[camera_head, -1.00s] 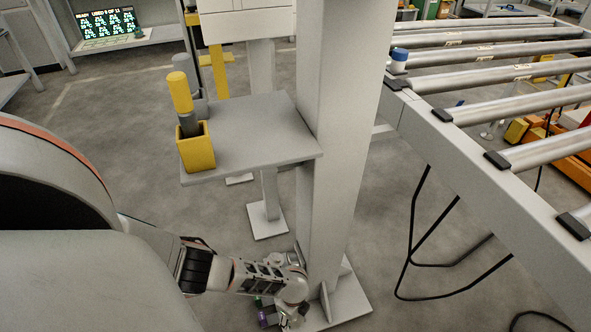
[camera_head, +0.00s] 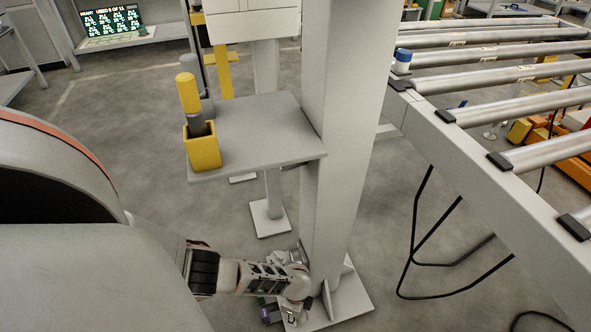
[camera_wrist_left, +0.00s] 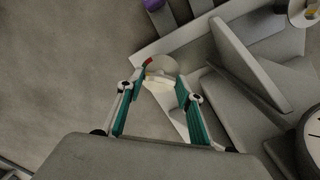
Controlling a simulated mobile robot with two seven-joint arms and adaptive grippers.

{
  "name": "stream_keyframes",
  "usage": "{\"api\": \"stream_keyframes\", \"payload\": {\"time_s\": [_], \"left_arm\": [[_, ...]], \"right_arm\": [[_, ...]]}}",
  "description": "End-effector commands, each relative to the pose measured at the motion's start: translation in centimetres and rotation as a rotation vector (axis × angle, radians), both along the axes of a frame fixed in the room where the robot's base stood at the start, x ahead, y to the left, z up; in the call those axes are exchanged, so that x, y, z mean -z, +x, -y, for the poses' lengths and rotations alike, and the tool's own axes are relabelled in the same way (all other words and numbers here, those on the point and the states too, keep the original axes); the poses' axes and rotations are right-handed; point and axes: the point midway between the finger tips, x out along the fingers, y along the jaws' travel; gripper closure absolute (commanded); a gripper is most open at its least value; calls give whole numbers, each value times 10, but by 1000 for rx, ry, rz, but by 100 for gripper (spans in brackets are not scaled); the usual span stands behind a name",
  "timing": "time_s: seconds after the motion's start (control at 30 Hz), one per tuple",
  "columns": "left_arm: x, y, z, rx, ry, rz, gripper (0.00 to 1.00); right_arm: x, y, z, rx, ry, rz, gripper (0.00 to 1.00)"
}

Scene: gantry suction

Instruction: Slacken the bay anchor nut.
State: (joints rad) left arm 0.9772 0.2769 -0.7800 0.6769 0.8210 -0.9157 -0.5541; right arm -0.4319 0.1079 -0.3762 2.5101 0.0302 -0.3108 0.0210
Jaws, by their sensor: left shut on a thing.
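My left arm reaches down to the foot of the grey post (camera_head: 340,130), where its base plate (camera_head: 352,298) meets the floor. In the head view the wrist hides most of the left gripper. In the left wrist view the two green-sided fingers of my left gripper (camera_wrist_left: 163,76) are closed around a small pale, rounded thing at the base plate, which I take to be the bay anchor nut (camera_wrist_left: 160,66). Its shape is partly hidden by the fingers, and I cannot tell how far it is turned. My right gripper is in neither view.
A grey shelf (camera_head: 255,135) on the post carries a yellow holder (camera_head: 203,148) with a yellow-handled tool. Upright gusset plates (camera_wrist_left: 248,60) stand close to the gripper. A roller conveyor (camera_head: 480,160) with hanging black cables is at right. Floor at left is clear.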

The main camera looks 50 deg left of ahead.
Motion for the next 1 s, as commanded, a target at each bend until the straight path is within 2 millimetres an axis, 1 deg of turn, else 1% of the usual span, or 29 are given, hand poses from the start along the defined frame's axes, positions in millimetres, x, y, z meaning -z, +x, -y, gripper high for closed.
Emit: {"api": "stream_keyframes", "payload": {"time_s": [0.2,0.5,0.7,1.0], "left_arm": [[-1,0,0,-169,0,0,86],[0,0,0,-331,0,0,86],[0,0,-1,-382,1,0,86],[1,-1,-1,-393,1,0,86]], "right_arm": [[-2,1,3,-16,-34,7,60],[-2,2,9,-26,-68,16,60],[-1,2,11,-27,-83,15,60],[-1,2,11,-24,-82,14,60]]}}
